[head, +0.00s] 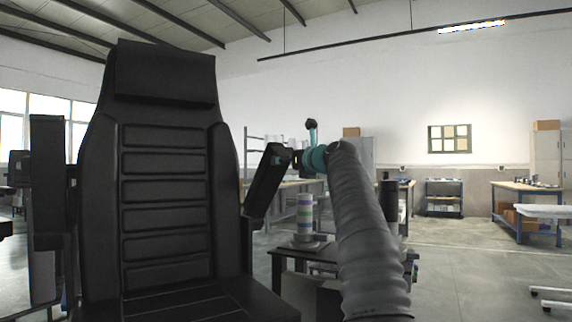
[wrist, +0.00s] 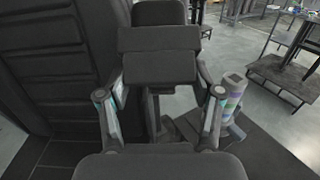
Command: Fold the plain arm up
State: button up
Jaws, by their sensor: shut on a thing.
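A black wheelchair-like seat (head: 165,200) with a tall ribbed backrest fills the left of the head view; its backrest also shows at the left of the wrist view (wrist: 50,65). The plain arm (head: 266,182) is a black padded armrest on the seat's right side, tilted steeply upward. My gripper (head: 290,160) is at the upper part of this arm. In the wrist view my gripper (wrist: 160,75) has its two fingers on either side of the dark pad (wrist: 158,55) and is shut on it. The other arm (head: 48,180) stands upright at the left, with a small box (head: 18,168) beside it.
A striped cylinder (head: 304,215) stands on a low dark table (head: 320,252) just right of the seat, close under my arm. Workbenches (head: 525,190) and a blue shelf (head: 443,197) stand farther back. The floor at the right is largely open.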

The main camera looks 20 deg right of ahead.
jog(key=o, duration=1.2)
jog(key=shift+s+r, duration=0.3)
jog(key=shift+r, duration=0.3)
jog(key=o, duration=0.4)
jog(key=shift+s+d, duration=0.2)
jog(key=shift+d, duration=0.05)
jog(key=shift+o, duration=0.5)
jog(key=shift+w+a+f, duration=0.2)
jog(key=shift+a+f, duration=0.05)
jog(key=v, duration=1.2)
